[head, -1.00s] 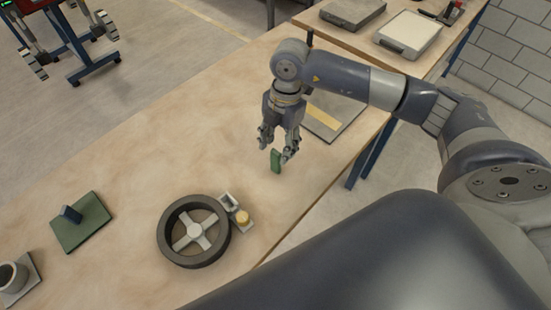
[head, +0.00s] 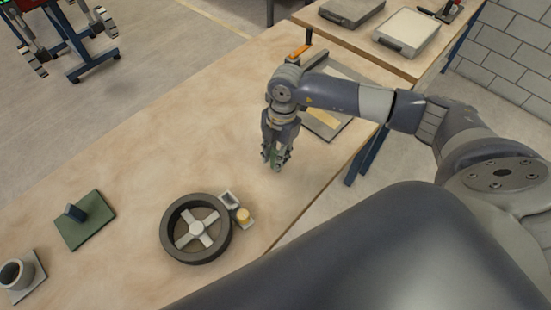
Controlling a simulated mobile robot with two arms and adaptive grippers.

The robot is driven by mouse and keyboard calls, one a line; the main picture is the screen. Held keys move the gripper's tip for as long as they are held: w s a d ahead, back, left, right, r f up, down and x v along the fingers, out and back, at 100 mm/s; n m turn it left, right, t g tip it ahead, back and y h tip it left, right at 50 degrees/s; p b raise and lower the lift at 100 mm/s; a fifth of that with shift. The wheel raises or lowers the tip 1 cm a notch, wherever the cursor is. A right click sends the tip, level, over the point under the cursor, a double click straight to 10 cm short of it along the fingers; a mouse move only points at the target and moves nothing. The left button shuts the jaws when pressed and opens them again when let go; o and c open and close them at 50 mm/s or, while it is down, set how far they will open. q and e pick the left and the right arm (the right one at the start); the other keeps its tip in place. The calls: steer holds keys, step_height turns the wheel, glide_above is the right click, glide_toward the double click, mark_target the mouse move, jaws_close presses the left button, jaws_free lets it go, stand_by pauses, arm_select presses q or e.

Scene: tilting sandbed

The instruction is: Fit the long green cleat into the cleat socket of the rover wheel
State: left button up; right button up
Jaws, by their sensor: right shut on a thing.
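The rover wheel (head: 171,243) lies flat on the wooden table, with a dark rim and a light cross-shaped hub. I cannot make out which part is the cleat socket. My right gripper (head: 275,162) points down above the table, behind and to the right of the wheel. It is shut on the green cleat (head: 275,155), which is mostly hidden between the fingers. My left gripper is not in view.
A green plate (head: 91,231) with a dark blue block stands at the left. A grey cup on a base (head: 18,275) is at the lower left. A grey tray (head: 327,131) lies behind my right arm. The table (head: 150,160) between the plate and my gripper is clear.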

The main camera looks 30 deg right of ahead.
mark_target(275, 152)
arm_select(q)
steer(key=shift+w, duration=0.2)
arm_select(e)
steer(key=shift+r, duration=0.1)
steer(key=shift+r+b, duration=0.3)
steer(key=shift+r, duration=0.2)
step_height(275, 152, up, 2)
steer(key=shift+s+a+r+b, duration=0.1)
steer(key=shift+s+r+b, duration=0.05)
steer(key=shift+b, duration=0.4)
steer(key=s+a+r+b, duration=0.1)
steer(key=s+a+b, duration=0.1)
steer(key=s+a, duration=0.35)
steer(key=s+a+r+b, duration=0.1)
steer(key=s+a, duration=0.1)
steer(key=s, duration=0.6)
steer(key=w+a+r+m, duration=0.1)
steer(key=w+a+r, duration=0.4)
steer(key=w+a, duration=0.35)
steer(key=f, duration=0.8)
steer(key=shift+w+f+p, duration=0.3)
steer(key=shift+w+p, duration=0.05)
steer(key=shift+w, duration=0.05)
steer(key=shift+d+f, duration=0.1)
steer(key=shift+f, duration=0.35)
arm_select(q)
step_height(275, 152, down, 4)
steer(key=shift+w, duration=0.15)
